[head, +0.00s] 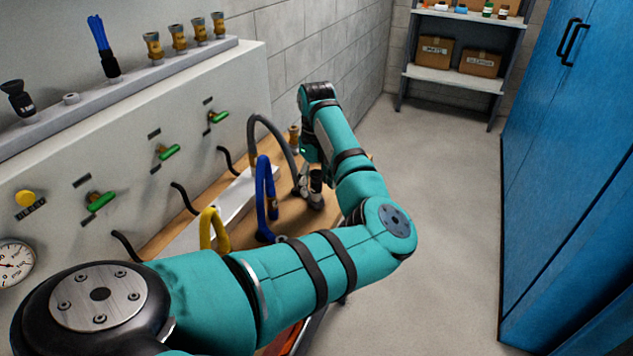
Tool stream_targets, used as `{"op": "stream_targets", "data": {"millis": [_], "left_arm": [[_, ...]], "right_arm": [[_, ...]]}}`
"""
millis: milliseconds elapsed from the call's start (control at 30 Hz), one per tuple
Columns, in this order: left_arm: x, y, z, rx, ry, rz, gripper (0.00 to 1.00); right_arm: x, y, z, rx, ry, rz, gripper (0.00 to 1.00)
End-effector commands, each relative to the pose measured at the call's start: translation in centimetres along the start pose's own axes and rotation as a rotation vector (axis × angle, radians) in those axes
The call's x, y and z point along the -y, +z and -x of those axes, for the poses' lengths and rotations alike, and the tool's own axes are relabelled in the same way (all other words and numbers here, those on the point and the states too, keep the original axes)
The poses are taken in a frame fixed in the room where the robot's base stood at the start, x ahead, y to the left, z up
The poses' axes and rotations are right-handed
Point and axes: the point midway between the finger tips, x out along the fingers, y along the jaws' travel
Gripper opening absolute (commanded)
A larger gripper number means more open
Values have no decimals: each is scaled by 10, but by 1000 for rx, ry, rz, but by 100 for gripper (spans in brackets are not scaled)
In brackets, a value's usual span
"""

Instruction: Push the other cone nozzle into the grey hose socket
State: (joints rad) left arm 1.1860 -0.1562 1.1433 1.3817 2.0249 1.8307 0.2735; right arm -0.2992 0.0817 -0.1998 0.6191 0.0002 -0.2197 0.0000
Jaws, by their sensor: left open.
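My left gripper (308,192) hangs low over the far part of the wooden bench, beside the end of the grey hose (254,128). It is open. A dark, upright piece (316,180) shows right at its fingers; it may be a cone nozzle in the grey hose's socket, but it is too small to tell whether it is seated. The hose arches up and comes down next to the fingers. A black cone nozzle (17,97) stands at the left on the wall ledge. My right gripper is out of view.
A blue hose (262,190) and a yellow hose (208,226) rise from the bench (288,212). The ledge (190,62) holds a blue brush (103,50) and several brass fittings (153,46). Green valve handles (98,200) stick out below. Blue cabinets (570,170) stand right; the floor between is clear.

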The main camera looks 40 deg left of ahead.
Motion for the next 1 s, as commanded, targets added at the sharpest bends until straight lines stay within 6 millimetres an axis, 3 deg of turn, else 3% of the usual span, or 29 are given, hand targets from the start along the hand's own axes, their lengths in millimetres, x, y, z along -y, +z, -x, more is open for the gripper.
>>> {"op": "stream_targets", "data": {"millis": [167, 600, 800, 1000], "left_arm": [[1, 1, 16, 2, -3, 1, 55], [1, 0, 102, 1, -3, 0, 55], [0, 0, 118, 0, -1, -1, 55], [0, 0, 120, 0, 0, 0, 55]], "right_arm": [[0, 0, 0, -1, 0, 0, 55], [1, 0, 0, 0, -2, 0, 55], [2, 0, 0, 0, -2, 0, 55], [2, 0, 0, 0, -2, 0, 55]]}}
